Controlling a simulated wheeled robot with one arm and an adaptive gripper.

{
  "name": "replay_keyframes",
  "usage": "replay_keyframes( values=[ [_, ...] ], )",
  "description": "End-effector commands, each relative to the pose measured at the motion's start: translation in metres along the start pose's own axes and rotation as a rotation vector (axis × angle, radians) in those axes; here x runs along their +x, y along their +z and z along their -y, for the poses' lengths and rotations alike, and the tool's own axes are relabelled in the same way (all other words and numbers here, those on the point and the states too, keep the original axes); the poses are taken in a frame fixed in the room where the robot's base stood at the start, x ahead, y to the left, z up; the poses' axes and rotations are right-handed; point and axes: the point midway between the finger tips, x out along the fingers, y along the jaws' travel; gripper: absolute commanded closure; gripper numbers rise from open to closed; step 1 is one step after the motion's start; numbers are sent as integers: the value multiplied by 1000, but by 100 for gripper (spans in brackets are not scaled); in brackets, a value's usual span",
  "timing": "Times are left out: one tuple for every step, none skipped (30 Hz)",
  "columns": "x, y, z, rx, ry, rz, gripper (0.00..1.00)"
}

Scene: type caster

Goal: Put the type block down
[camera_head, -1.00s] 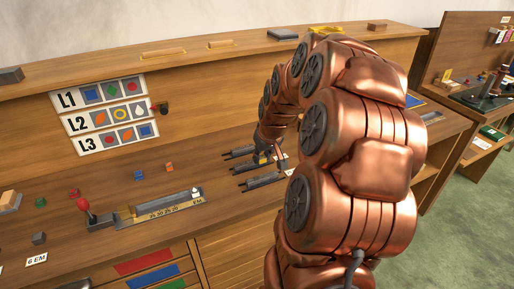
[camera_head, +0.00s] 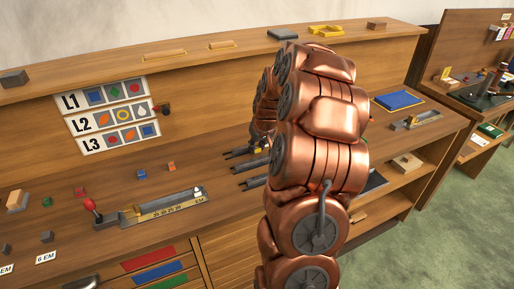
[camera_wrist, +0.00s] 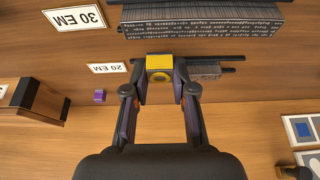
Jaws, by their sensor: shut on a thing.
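In the wrist view my gripper (camera_wrist: 160,86) is shut on a yellow type block (camera_wrist: 159,63) with a ring mark on its face. I cannot tell whether the block touches the bar or the surface below. In the head view my copper arm hides the block and most of the gripper, near the dark rails (camera_head: 240,153) on the wooden bench.
A purple cube (camera_wrist: 99,96) is left of my gripper. A typesetting stick (camera_head: 165,207) with a red-knobbed lever (camera_head: 91,206) lies left on the bench. The L1–L3 chart (camera_head: 112,115) stands behind.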

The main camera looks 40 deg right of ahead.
Motion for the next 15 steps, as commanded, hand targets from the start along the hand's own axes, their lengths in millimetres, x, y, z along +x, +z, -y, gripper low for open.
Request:
replay_keyframes(
  values=[
    [4, 3, 0, 1, -2, 6, 100],
    [8, 5, 0, 1, -2, 8, 100],
    [12, 7, 1, 1, -3, 9, 100],
    [14, 8, 1, 1, -3, 8, 100],
    [15, 8, 1, 1, -2, 7, 100],
    [16, 8, 0, 0, -2, 5, 100],
    [16, 8, 0, 0, -1, 4, 100],
    [16, 8, 0, 0, -1, 3, 100],
    [16, 8, 0, 0, -1, 3, 100],
    [16, 8, 0, 0, -1, 3, 100],
    [16, 8, 0, 0, -1, 3, 100],
    [17, 8, 0, 0, -1, 3, 100],
    [17, 8, 0, 0, -1, 3, 100],
    [18, 8, 0, 0, -1, 3, 100],
    [20, 9, 0, 0, -1, 2, 100]
  ],
)
